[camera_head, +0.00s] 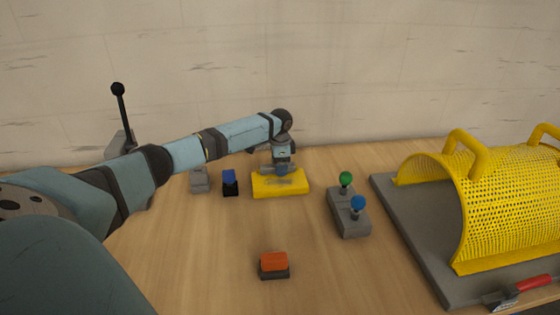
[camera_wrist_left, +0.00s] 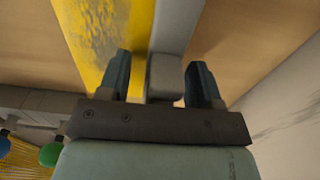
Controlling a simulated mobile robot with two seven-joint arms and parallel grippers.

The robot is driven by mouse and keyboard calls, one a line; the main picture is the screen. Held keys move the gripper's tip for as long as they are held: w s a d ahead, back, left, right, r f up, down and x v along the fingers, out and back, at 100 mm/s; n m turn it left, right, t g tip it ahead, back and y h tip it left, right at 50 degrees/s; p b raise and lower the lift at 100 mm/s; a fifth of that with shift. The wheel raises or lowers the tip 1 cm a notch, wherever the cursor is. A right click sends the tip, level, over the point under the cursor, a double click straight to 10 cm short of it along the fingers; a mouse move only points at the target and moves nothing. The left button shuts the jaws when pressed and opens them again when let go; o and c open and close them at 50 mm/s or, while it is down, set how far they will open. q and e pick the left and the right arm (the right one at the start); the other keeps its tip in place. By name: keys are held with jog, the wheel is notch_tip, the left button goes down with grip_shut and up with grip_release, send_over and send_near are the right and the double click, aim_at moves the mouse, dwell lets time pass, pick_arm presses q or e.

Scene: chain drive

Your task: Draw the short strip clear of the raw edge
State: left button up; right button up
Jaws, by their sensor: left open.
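My left gripper (camera_head: 283,171) is over the yellow block (camera_head: 262,190) at the back middle of the table. In the left wrist view its two dark fingers (camera_wrist_left: 160,83) are apart, with a small grey block-like end (camera_wrist_left: 163,73) between them. A gap shows on both sides of this end. A grey bar (camera_wrist_left: 177,25) runs from it along the edge of the worn yellow surface (camera_wrist_left: 110,35). I cannot tell whether this bar is the short strip. In the head view the gripper partly hides the top of the yellow block. My right gripper is not in view.
A grey base with green (camera_head: 346,178) and blue (camera_head: 357,202) knobs stands right of the yellow block. A yellow mesh guard (camera_head: 505,205) and a red-handled tool (camera_head: 530,284) are far right. A blue switch (camera_head: 230,182) is left; an orange button (camera_head: 273,262) is in front, with bare table around it.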

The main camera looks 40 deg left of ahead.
pick_arm(q)
jog(key=c, duration=1)
jog(key=shift+r+p, duration=1.35)
jog(key=shift+p, duration=0.1)
jog(key=shift+r+p, duration=1.25)
jog(key=shift+p, duration=0.1)
jog(key=shift+r+p, duration=0.8)
jog(key=shift+p, duration=0.05)
jog(key=shift+r+p, duration=0.7)
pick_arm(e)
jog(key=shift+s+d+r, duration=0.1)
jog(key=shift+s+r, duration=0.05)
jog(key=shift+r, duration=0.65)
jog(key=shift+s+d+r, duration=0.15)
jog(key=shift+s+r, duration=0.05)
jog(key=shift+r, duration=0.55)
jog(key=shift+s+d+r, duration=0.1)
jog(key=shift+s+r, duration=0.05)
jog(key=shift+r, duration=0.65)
